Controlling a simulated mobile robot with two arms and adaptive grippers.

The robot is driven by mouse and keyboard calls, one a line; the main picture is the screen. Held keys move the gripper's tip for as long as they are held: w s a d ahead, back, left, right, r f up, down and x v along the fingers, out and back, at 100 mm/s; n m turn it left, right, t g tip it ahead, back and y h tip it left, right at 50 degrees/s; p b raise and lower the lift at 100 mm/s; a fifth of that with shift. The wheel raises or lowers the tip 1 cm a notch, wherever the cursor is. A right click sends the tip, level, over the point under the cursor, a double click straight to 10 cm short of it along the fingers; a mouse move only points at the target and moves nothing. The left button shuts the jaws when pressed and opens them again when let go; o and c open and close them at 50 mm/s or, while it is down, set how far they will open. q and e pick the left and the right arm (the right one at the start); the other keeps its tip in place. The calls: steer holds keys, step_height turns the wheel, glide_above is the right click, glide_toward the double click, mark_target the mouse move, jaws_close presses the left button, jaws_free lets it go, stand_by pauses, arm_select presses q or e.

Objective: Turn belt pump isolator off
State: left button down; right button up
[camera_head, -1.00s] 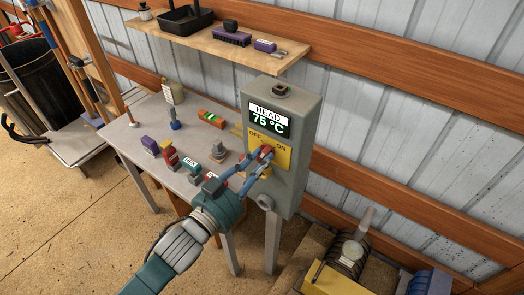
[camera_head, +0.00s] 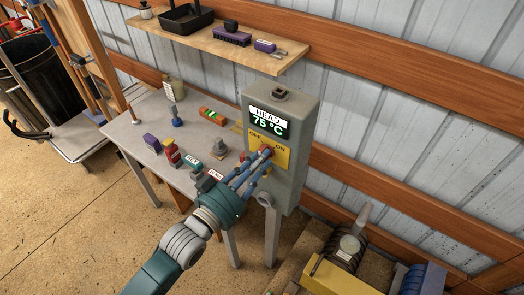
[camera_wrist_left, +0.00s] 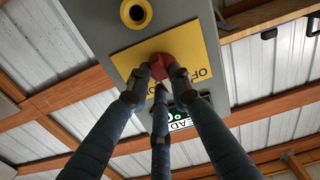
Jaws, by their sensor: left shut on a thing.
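The isolator is a red knob (camera_head: 265,151) on a yellow plate (camera_head: 283,153) marked OFF on the left and ON on the right. The plate is on the front of a grey box (camera_head: 293,108), below a display (camera_head: 267,121) reading HEAD 75 °C. My left gripper (camera_head: 257,161) reaches up from below and is shut on the knob. In the left wrist view its three blue fingers close around the red knob (camera_wrist_left: 159,67). The fingertips cover much of the knob, so I cannot tell which mark it points to. My right gripper is out of view.
A grey table (camera_head: 130,134) with several small items stands left of the box. A wooden shelf (camera_head: 199,40) with a black tray (camera_head: 184,19) is above. A motor-like machine (camera_head: 347,247) stands low at the right. A yellow round fitting (camera_wrist_left: 136,12) sits beside the plate.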

arm_select(q)
steer(key=shift+n, duration=0.6)
steer(key=n+p, duration=0.2)
steer(key=n, duration=0.3)
steer(key=shift+r, duration=0.15)
steer(key=c, duration=1.9)
jaws_free()
steer(key=o, duration=0.6)
steer(key=shift+o, duration=0.2)
